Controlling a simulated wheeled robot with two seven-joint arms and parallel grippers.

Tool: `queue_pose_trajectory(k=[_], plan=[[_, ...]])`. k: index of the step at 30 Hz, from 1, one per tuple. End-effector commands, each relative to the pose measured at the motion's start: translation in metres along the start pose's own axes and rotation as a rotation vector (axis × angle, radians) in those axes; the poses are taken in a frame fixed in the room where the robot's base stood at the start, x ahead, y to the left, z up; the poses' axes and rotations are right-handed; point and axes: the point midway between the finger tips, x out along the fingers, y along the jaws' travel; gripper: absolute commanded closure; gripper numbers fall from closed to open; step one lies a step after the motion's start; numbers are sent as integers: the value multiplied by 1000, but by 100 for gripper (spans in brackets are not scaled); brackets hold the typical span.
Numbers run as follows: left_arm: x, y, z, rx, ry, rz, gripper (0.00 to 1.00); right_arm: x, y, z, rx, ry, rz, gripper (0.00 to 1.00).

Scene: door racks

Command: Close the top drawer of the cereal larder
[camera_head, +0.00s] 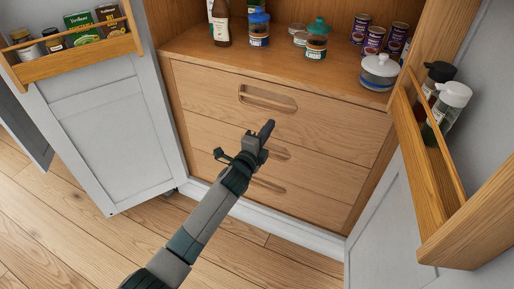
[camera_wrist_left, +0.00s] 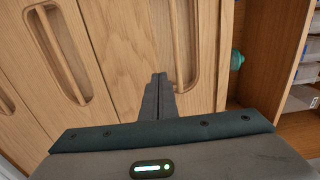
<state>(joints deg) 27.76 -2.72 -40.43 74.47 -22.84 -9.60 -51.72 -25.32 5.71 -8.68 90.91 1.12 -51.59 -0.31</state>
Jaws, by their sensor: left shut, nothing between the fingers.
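The larder's top drawer (camera_head: 330,115) has a plain wooden front with a long cut-out handle slot. Its front looks about level with the drawers below, though I cannot tell if it is fully flush. My left gripper (camera_head: 268,129) is shut and empty, its fingertips in front of the drawer fronts, below the top slot. In the left wrist view the shut fingertips (camera_wrist_left: 159,78) point at the wood beside the top drawer's slot (camera_wrist_left: 181,45). I cannot tell whether they touch it. My right gripper is in neither view.
Two lower drawers sit beneath, the second drawer (camera_head: 210,131) partly behind my gripper. Jars, cans and a sauce bottle (camera_head: 221,24) stand on the shelf above. The open left door (camera_head: 110,120) and right door carry wooden racks, the right rack (camera_head: 430,165) holding two bottles.

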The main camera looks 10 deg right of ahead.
Motion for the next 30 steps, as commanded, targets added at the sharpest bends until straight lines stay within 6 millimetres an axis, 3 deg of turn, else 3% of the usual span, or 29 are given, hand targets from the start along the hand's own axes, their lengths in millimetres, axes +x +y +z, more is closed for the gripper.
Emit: queue_pose_trajectory(k=[18, 30], plan=[[-82, 1, 0, 1, 0, 1, 100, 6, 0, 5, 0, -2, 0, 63], [-90, 1, 0, 0, 0, 2, 100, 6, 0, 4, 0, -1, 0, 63]])
